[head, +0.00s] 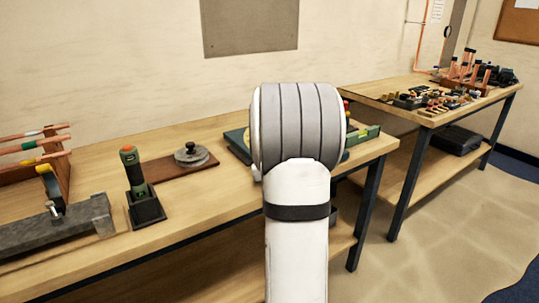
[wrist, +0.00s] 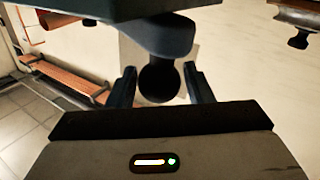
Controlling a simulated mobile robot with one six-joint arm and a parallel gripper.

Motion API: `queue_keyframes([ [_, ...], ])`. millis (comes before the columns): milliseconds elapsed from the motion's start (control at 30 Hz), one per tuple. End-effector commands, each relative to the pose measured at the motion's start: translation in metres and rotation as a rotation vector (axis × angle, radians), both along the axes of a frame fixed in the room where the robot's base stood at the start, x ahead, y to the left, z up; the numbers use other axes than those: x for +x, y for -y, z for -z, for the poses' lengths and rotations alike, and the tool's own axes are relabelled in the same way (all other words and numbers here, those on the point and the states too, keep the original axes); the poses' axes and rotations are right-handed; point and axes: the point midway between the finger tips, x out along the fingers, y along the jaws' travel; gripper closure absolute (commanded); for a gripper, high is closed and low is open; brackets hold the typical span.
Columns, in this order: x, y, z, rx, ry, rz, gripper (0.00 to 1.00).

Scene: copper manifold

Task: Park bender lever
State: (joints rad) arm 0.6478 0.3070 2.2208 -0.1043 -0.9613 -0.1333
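In the wrist view a dark round knob (wrist: 158,80) hangs below a dark blue-grey body (wrist: 130,15); this may be the bender lever, but I cannot tell for sure. My gripper (wrist: 160,88) has its two fingers apart, one on each side of the knob, with a gap showing on both sides. In the head view my arm hides my gripper and whatever is at it. A dark green base (head: 238,143) shows partly behind my arm on the near bench; I cannot tell whether it is the bender.
The near bench (head: 85,262) carries a grey metal block (head: 55,232), a green-and-black tool in a holder (head: 146,208), a brown board with a grey disc (head: 191,154) and copper tubes on a rack (head: 62,170). A second bench (head: 350,91) at right is crowded.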

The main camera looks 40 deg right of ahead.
Motion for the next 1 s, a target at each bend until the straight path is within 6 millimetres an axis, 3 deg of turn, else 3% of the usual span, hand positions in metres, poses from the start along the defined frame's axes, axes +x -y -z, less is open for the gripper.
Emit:
queue_keyframes([
  [133,-0.001,0.002,0.001,0.002,-0.001,0.003,0.43],
  [433,-0.007,-0.001,0.001,0.001,0.0,0.005,0.43],
  [800,-0.056,-0.033,0.001,0.0,0.0,0.004,0.43],
  [1000,-0.067,-0.04,0.001,0.001,-0.001,0.004,0.43],
])
